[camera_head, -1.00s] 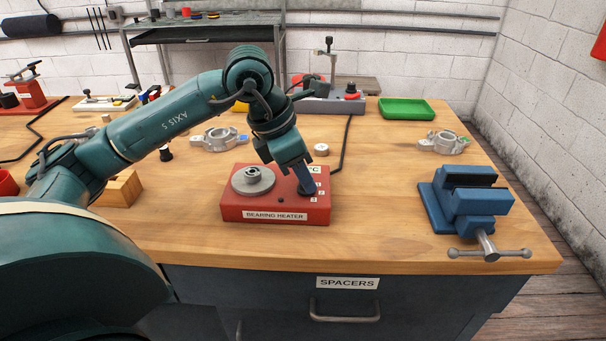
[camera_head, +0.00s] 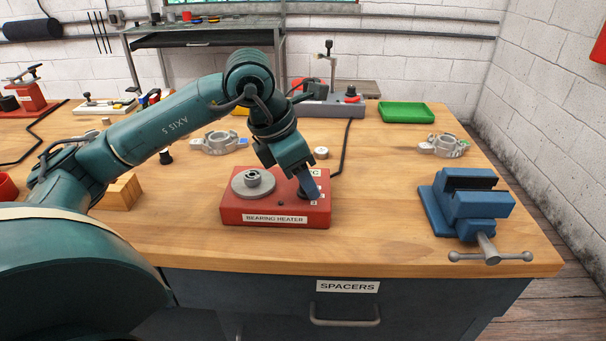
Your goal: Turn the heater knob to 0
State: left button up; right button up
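The red bearing heater (camera_head: 240,212) sits near the front middle of the wooden bench, with its name label on the front face. A grey disc with a raised hub (camera_head: 254,182) lies on its left part. My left gripper (camera_head: 313,196) points down at the right part of the heater's top, where the knob's dark base (camera_head: 303,193) shows in part. The fingers hide most of the knob, so its setting cannot be read. Whether the fingers are open or shut on it is unclear. My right gripper is out of view.
A blue vise (camera_head: 470,205) stands to the right. A small white ring (camera_head: 321,153) and a black cable (camera_head: 345,145) lie behind the heater. A wooden block (camera_head: 122,192) is at the left. A green tray (camera_head: 406,111) stands at the back right.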

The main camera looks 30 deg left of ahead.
pick_arm(q)
jog(key=p+v, duration=0.1)
jog(key=v, duration=1.2)
jog(key=shift+r, duration=0.1)
